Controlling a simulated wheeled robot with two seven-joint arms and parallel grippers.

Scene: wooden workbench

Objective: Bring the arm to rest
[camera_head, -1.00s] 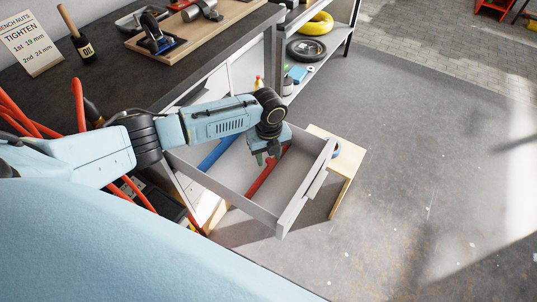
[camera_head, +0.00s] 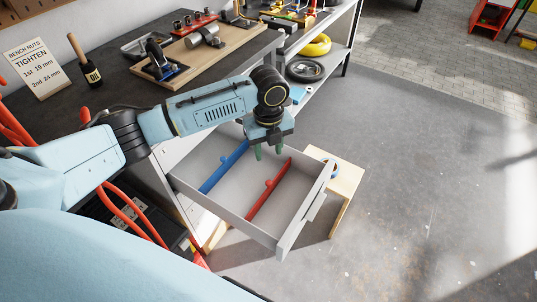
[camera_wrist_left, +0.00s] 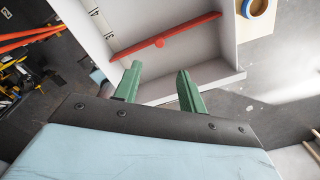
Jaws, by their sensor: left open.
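My left gripper (camera_head: 269,151) hangs above the open drawer in the head view, with its green fingers pointing down. In the left wrist view its two fingers (camera_wrist_left: 160,88) stand apart with nothing between them. My right gripper is not in view.
A small wooden stool (camera_head: 347,178) stands beside the drawer front with a blue-rimmed round thing (camera_head: 331,168) on it. Open floor lies to the right.

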